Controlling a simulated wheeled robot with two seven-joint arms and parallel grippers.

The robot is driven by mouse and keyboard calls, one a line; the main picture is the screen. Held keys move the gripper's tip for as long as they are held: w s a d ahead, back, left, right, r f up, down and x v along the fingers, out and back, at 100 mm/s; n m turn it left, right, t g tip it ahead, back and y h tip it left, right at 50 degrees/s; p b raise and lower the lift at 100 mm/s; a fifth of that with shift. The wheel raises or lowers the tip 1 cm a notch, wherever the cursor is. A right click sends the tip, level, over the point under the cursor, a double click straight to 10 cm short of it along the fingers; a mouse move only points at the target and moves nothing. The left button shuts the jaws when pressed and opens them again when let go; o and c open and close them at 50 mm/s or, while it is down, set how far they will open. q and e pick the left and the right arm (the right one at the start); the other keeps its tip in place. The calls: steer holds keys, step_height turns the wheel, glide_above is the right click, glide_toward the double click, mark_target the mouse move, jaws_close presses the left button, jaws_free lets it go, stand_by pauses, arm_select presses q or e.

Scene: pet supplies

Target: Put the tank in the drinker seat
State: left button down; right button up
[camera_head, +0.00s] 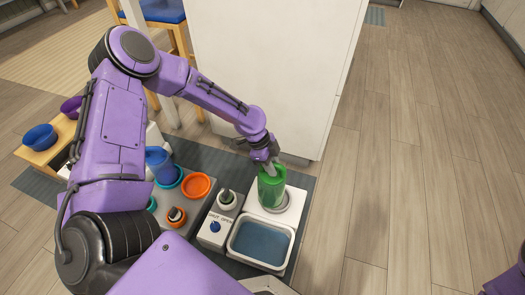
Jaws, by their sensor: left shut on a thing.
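The green, see-through tank (271,188) is upright in the head view. My left gripper (272,166) is shut on its upper part and points down from above. The drinker (294,206) is a pale base on the mat with a round seat just below the tank. A ring of the seat shows under the tank's lower end; I cannot tell whether the tank touches it or hangs just above. A basin of blue water (262,241) is at the drinker's front. My right gripper is out of view.
A control box (214,229) with a blue knob stands left of the drinker. A white cabinet (275,70) rises behind. Open floor lies to the right.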

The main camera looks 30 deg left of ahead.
arm_select(q)
steer(key=w+f, duration=0.1)
steer(key=w+f+b, duration=0.1)
steer(key=w+f, duration=0.1)
steer(key=shift+d+f, duration=0.15)
steer(key=shift+d, duration=0.15)
steer(key=shift+w+f+b, duration=0.15)
steer(key=shift+f+b, duration=0.7)
steer(key=shift+f, duration=0.9)
steer(key=c, duration=0.9)
jaws_free()
